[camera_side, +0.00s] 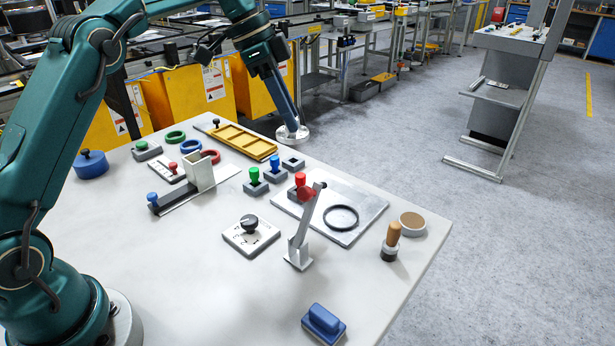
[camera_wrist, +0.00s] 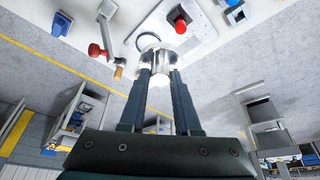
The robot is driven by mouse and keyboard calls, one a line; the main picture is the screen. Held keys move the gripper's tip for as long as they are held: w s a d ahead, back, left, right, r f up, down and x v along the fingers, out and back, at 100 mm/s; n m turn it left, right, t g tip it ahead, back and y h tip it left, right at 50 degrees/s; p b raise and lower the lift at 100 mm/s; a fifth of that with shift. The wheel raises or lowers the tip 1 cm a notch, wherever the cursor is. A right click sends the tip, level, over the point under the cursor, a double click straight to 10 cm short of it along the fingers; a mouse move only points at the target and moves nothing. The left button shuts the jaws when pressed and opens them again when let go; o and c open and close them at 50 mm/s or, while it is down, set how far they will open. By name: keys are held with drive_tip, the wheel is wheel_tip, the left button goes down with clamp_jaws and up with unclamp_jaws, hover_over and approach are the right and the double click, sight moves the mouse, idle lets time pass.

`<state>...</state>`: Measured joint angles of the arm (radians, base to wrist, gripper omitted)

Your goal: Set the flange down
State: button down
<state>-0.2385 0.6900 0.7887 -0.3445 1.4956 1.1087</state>
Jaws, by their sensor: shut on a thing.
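My gripper (camera_side: 289,120) is shut on the flange (camera_side: 293,134), a round silvery metal disc. In the side view the flange hangs near the table's back edge, apart from the things on the table. In the wrist view, my two dark fingers (camera_wrist: 160,76) reach up to the shiny flange (camera_wrist: 161,64), which covers what lies behind it. A flat grey plate (camera_side: 365,210) with a dark ring (camera_side: 341,217) lies on the table, in front of the flange and to its right. The height of the flange is hard to judge.
A lever clamp with a red knob (camera_side: 300,180) stands at the plate. A wooden-handled stamp (camera_side: 393,236), a brown-topped round pot (camera_side: 412,224), a dial box (camera_side: 250,234) and a blue block (camera_side: 324,321) are nearby. A yellow tray (camera_side: 243,141) lies behind. The front left table is clear.

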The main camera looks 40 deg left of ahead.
drive_tip(key=s+d+n, duration=0.1)
drive_tip(key=s+d, duration=0.3)
drive_tip(key=d, duration=0.6)
drive_tip(key=s+d, duration=0.3)
drive_tip(key=d, duration=0.8)
drive_tip(key=f, duration=1.1)
drive_tip(key=a+f, duration=0.1)
drive_tip(key=f, duration=0.5)
drive_tip(key=shift+f, duration=0.2)
drive_tip(key=c, duration=0.6)
unclamp_jaws()
